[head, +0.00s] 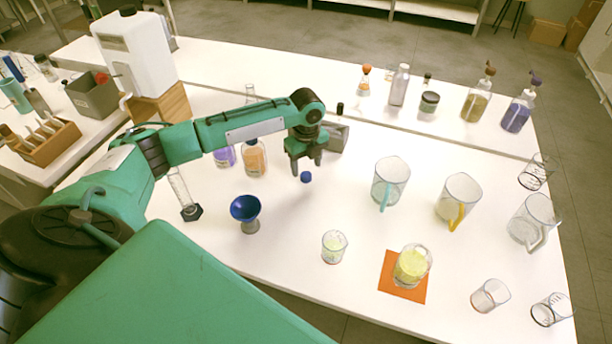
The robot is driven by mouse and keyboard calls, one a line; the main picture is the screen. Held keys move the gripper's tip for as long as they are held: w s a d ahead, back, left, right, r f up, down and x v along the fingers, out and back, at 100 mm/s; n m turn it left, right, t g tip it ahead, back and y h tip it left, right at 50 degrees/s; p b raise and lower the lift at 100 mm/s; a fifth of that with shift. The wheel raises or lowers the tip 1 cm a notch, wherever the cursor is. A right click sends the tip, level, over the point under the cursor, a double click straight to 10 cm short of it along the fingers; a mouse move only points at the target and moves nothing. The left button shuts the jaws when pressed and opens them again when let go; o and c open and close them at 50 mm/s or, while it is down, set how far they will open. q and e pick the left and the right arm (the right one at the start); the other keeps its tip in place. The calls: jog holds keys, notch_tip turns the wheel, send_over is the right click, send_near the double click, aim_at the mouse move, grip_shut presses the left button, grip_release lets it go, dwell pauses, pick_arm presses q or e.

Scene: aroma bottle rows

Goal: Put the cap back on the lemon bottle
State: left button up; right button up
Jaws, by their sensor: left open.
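My left gripper (306,162) is open and points down over the middle of the table. A small round dark blue piece (306,177), possibly a cap, shows just below its fingertips; I cannot tell whether it touches them or rests on the table. No bottle shows a readable lemon label. A bottle with orange liquid (254,160) and one with purple liquid (226,157) stand left of the gripper, their upper parts hidden by my left arm. A yellowish bottle (475,106) with a brown top stands at the back right. My right gripper is not in view.
A blue funnel (245,208) and a cylinder (181,190) stand at front left. A grey box (336,137) is close right of the gripper. Jugs (388,184) and beakers fill the right side; a yellow-filled beaker (411,266) stands on an orange mat (390,277).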

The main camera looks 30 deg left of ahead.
aim_at(305, 175)
pick_arm(q)
notch_tip(305, 175, down, 3)
jog(key=shift+a+f, duration=0.1)
jog(key=shift+f, duration=0.05)
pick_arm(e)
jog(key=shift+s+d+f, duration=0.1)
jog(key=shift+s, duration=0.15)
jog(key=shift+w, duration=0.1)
pick_arm(q)
jog(key=c, duration=1)
jog(key=shift+c, duration=0.5)
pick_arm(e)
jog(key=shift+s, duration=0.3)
